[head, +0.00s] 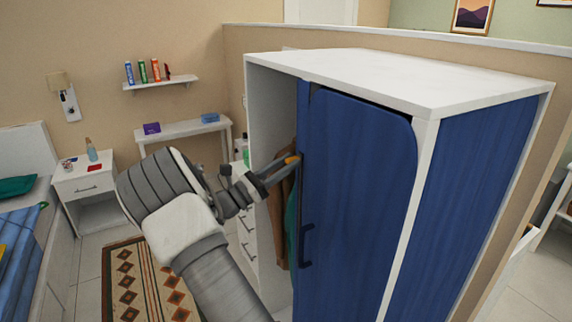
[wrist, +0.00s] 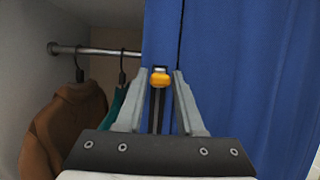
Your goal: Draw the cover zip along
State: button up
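The blue front panel (head: 365,170) of the white wardrobe covers its right part; the left part stands open. A small orange pull (wrist: 160,78), likely the zip's, sits near the panel's left edge, with a dark strip below it. The panel also fills the right of the wrist view (wrist: 250,80). My gripper (wrist: 160,86) is open, with one finger on each side of the orange pull and gaps visible between. In the head view my gripper (head: 284,165) reaches the panel's left edge from the left. Whether a finger touches the pull is unclear.
A brown garment (wrist: 62,125) and a teal one (wrist: 118,100) hang on a rail (wrist: 100,51) inside, left of my gripper. A dark bar handle (head: 306,246) is on the panel lower down. A patterned rug (head: 140,280) and a bed (head: 30,240) lie left.

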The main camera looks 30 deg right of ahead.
grip_shut()
dwell(1.1)
